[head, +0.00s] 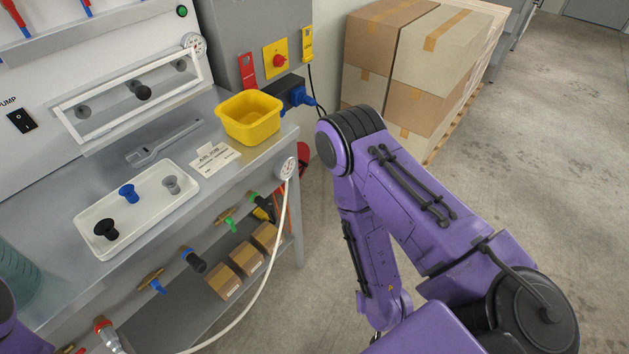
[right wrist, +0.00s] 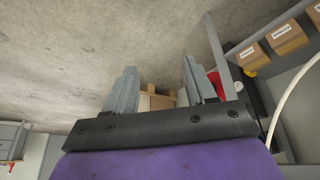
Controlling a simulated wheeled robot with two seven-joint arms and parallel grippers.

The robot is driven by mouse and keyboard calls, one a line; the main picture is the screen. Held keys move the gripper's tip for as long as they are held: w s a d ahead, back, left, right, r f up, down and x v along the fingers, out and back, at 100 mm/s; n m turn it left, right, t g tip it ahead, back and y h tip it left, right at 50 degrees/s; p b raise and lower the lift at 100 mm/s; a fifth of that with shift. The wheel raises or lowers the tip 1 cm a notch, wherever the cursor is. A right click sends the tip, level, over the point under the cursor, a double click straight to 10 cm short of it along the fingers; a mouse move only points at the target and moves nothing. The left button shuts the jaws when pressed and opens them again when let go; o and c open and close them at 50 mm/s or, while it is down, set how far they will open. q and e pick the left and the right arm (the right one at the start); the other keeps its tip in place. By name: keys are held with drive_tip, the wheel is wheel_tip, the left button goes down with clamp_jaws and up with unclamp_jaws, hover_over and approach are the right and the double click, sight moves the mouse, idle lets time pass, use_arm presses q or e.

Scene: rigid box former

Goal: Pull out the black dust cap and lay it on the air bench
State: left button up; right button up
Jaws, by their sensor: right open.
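Under the front edge of the air bench (head: 170,222), a dark cylindrical cap (head: 196,262) sits on a blue-ringed fitting and looks like the black dust cap. A flared black plug (head: 106,230) stands in the white tray (head: 150,222) on the bench top, beside a blue plug (head: 128,194) and a grey plug (head: 172,184). My right gripper (right wrist: 157,88) is open and empty in the right wrist view, with floor behind it, well to the right of the bench fittings. My left gripper is out of view; only a purple arm part shows at lower left.
A yellow bin (head: 250,117), a label card (head: 215,158) and a grey wrench (head: 163,141) are on the bench. A white hose (head: 265,285) hangs from a gauge in front. Brass valves line the front edge. Small boxes (head: 246,258) sit on the lower shelf.

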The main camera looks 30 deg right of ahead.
drive_tip(key=w+a+r+n+t+y+p, duration=0.2)
drive_tip(key=w+a+r+n+t+p, duration=0.15)
drive_tip(key=w+r+p, duration=0.55)
drive_tip(key=n+t+y+p, duration=0.3)
drive_tip(key=n+y+p, duration=0.2)
drive_tip(key=n, duration=0.2)
approach(269, 205)
drive_tip(key=x, duration=0.4)
drive_tip(key=shift+m, duration=0.25)
drive_tip(key=b+x, duration=0.4)
drive_tip(key=x, duration=0.4)
drive_tip(key=shift+b, duration=0.35)
drive_tip(key=shift+w+a+f, duration=0.15)
drive_tip(key=shift+w, duration=0.35)
clamp_jaws()
drive_tip(key=shift+s, duration=0.25)
